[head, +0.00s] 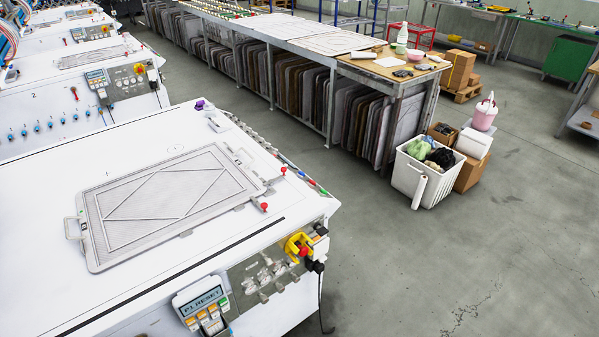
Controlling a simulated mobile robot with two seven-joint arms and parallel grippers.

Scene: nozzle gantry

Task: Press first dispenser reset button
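The nearest white machine (45,200) fills the lower left of the head view. On its front, a small grey control panel (181,302) has a lit display (203,299) that seems to read "P1 RESET". Below the display are several small orange, white and green buttons (214,314); their labels are too small to read. Right of the panel, a red knob (304,251) sits on a yellow mount (292,243). Which button is the first dispenser's reset I cannot tell. Neither of my grippers is in view.
A framed grey screen (165,200) lies on the machine top. Similar machines with panels (97,79) stand behind. A long rack (262,60) runs along the back. A white bin (405,180) and boxes stand at its end. The grey floor (440,270) at right is clear.

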